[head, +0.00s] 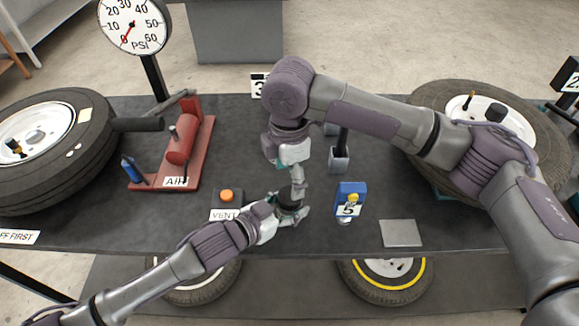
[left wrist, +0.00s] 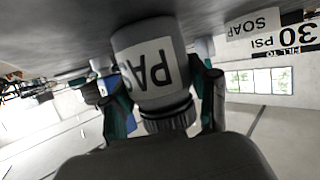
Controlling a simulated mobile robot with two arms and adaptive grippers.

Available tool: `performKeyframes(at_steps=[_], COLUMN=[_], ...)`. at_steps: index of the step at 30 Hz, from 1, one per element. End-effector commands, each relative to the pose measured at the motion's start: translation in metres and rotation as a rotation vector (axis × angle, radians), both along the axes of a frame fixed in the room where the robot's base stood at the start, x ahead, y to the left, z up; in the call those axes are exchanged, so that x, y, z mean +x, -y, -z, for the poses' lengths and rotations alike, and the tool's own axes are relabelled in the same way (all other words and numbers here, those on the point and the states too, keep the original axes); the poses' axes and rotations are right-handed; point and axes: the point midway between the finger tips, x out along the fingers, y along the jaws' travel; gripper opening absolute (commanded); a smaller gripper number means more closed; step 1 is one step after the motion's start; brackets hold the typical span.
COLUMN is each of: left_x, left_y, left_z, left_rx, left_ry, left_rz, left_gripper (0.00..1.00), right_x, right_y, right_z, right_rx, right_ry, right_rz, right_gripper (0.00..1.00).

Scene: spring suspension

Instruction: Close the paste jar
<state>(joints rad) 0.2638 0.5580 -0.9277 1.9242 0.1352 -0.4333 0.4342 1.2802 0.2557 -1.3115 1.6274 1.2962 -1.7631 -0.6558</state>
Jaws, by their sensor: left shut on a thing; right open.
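The paste jar is pale with a white label; its letters read upside down in the left wrist view (left wrist: 150,72). A dark ridged lid (left wrist: 170,121) is at its mouth end; I cannot tell how tightly it sits. My left gripper (head: 291,211) is shut around the jar, with a finger on each side in the left wrist view (left wrist: 163,100). In the head view the jar is mostly hidden, with a dark round top (head: 289,199) showing between the grippers. My right gripper (head: 298,188) is open, pointing down directly above that top, close to it; contact is unclear.
A blue dispenser with a 5 tag (head: 350,196) stands just right of the grippers. A VENT block with an orange button (head: 227,196) is to their left. A red air pump (head: 181,150) and tyres (head: 52,150) lie farther out. A flat grey plate (head: 401,233) is front right.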

Motion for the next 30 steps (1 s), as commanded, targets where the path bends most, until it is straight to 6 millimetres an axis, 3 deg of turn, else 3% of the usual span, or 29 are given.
performKeyframes(at_steps=[10,23,30], left_x=[0.0,0.0,0.0], left_y=[0.0,0.0,0.0], left_z=[0.0,0.0,0.0], left_rx=[0.001,0.0,0.0], left_ry=[-0.001,0.0,0.0], left_rz=[0.0,0.0,0.0], left_gripper=[0.0,0.0,0.0], right_x=[0.0,0.0,0.0], right_y=[0.0,0.0,0.0], right_z=[0.05,0.059,0.059], right_rx=[-0.001,0.0,0.0], right_ry=[-0.002,0.0,0.0], right_rz=[0.001,0.001,0.001], right_gripper=[0.75,0.75,0.35])
